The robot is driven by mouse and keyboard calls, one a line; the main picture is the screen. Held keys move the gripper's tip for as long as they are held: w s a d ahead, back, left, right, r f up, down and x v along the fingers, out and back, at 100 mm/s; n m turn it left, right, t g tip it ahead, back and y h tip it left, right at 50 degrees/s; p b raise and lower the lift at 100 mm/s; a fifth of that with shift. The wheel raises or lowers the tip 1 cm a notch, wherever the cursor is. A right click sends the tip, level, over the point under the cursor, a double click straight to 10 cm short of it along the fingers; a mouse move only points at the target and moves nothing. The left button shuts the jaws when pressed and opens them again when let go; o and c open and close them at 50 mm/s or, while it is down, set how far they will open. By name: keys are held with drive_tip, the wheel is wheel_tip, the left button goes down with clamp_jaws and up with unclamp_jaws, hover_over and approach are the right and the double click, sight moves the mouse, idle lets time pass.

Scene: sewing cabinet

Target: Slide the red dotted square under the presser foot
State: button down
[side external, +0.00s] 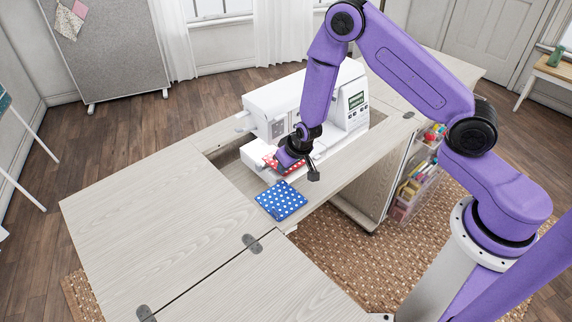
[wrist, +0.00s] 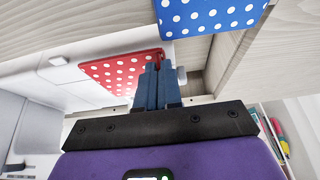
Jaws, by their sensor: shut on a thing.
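The red dotted square (wrist: 117,73) lies flat on the white bed of the sewing machine (side external: 296,112). In the side external view the red square (side external: 271,161) shows only in part, behind my gripper. My gripper (wrist: 153,70) is shut on the right edge of the red square, with the blue fingers close together. In the side external view my gripper (side external: 284,164) is low over the machine bed, in front of the machine's body. The presser foot cannot be made out in either view.
A blue dotted square (side external: 281,200) lies on the cabinet top (side external: 150,210) near the machine's bed; it also shows in the wrist view (wrist: 205,14). A recess surrounds the machine. Shelves with coloured supplies (side external: 415,178) stand below right. The cabinet's left leaf is clear.

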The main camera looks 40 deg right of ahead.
sight(272, 164)
drive_tip(key=shift+w+f, duration=0.1)
drive_tip(key=shift+w, duration=0.05)
drive_tip(key=shift+w+f, duration=0.15)
drive_tip(key=shift+w, duration=0.05)
drive_tip(key=shift+f, duration=0.3)
idle(0.4)
drive_tip(key=shift+w, duration=0.3)
idle(0.6)
drive_tip(key=shift+w, duration=0.75)
drive_tip(key=shift+w, duration=0.45)
drive_tip(key=shift+w, duration=0.4)
idle(0.4)
